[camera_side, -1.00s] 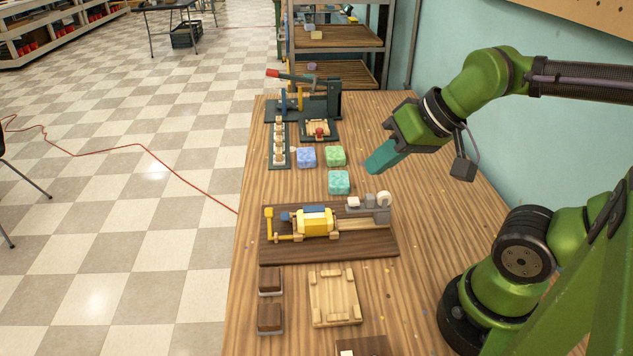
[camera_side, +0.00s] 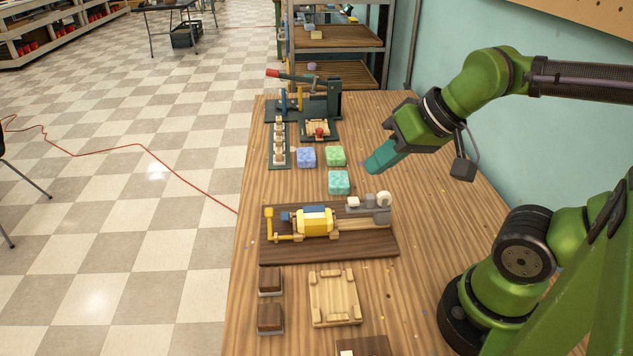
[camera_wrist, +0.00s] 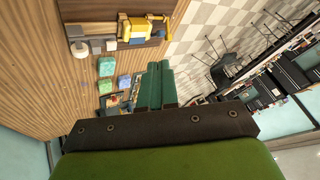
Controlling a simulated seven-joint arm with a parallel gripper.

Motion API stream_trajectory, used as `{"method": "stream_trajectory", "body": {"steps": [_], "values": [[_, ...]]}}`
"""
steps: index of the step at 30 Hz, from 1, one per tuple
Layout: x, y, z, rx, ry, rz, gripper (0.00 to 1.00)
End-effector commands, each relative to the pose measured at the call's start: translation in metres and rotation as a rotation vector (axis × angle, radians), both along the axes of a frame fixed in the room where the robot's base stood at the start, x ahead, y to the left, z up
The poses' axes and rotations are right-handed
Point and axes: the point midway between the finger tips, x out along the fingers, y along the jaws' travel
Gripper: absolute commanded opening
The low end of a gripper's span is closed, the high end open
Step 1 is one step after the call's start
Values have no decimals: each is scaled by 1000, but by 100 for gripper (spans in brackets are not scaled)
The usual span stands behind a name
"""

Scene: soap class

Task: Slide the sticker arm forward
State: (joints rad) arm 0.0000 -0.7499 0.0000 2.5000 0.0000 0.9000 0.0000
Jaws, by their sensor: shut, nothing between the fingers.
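A dark wooden board (camera_side: 330,250) lies across the table and carries a small machine with a yellow body (camera_side: 314,222), a blue part, a yellow handle (camera_side: 269,222) at its left, and grey blocks with a white roller (camera_side: 383,200) at its right. I cannot tell for certain which part is the sticker arm. My gripper (camera_side: 374,166) is shut and empty, with teal fingers, in the air right of the soap blocks and behind the board. In the wrist view, my gripper (camera_wrist: 157,88) points toward the table, and the yellow body (camera_wrist: 140,28) shows at the upper left.
Green (camera_side: 335,156), blue (camera_side: 306,157) and teal (camera_side: 339,182) soap blocks sit behind the board. A press with a red-tipped lever (camera_side: 290,78) stands at the far end. A wooden tray (camera_side: 335,299) and two brown stamps (camera_side: 270,300) lie in front.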

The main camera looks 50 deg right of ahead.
Motion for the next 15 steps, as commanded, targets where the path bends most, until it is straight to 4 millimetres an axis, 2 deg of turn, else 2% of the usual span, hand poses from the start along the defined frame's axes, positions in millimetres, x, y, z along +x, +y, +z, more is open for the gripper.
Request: {"method": "stream_trajectory", "body": {"steps": [7,11,15], "values": [[0,0,0,0,0,0,2],[2,-4,-6,1,24,-15,21],[22,-20,-10,-31,106,-35,43]]}}
